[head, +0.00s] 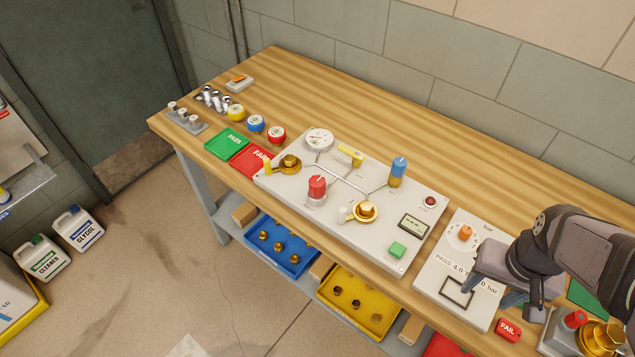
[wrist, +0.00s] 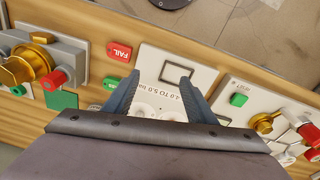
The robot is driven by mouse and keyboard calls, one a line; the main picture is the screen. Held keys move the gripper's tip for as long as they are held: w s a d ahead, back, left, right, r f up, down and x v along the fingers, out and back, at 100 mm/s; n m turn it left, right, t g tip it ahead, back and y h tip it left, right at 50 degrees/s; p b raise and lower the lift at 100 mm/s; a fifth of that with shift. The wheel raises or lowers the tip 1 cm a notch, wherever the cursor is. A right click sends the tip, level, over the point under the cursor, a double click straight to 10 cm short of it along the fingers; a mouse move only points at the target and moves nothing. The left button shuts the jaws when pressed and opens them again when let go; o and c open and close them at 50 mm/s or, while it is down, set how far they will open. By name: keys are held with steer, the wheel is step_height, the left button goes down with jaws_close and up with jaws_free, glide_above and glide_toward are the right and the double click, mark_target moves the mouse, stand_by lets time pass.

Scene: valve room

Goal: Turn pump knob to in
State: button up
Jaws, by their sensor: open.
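The grey valve panel (head: 300,205) lies on the bench and carries a red knob (head: 317,187) on a pale base, a blue-topped knob (head: 398,168), a yellow lever (head: 351,156) and gold fittings. A smaller white panel (head: 440,265) has an orange knob (head: 466,233) on a bar dial. The labels by the knobs are too small to read, so I cannot tell which is the pump knob. My gripper (head: 490,292) is open and empty over the smaller panel, right of the valve panel. In the wrist view my gripper (wrist: 158,88) has its fingers apart above that panel's print.
A grey box with a gold fitting (head: 600,335) and red knob (head: 574,318) stands at the right, beside a red FAIL tag (head: 508,329). Green (head: 227,142) and red (head: 254,160) mats lie left. Blue (head: 272,257) and yellow (head: 345,318) trays sit below. The bench's back is clear.

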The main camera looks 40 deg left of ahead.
steer(key=w+a+r+n+t, duration=0.15)
steer(key=w+a, duration=0.35)
steer(key=a, duration=0.6)
step_height(320, 180, up, 3)
steer(key=n+y+b, duration=0.2)
steer(key=n+y, duration=0.1)
steer(key=n, duration=0.3)
glide_above(317, 182)
steer(key=s+d, duration=0.2)
steer(key=shift+m+t, duration=0.25)
steer(key=shift+t, duration=0.1)
steer(key=shift+p+x, duration=0.85)
steer(key=shift+x, duration=2.85)
steer(key=shift+w+a+r, duration=0.1)
steer(key=shift+w+a, duration=0.05)
steer(key=c, duration=1)
steer(key=shift+c, duration=0.2)
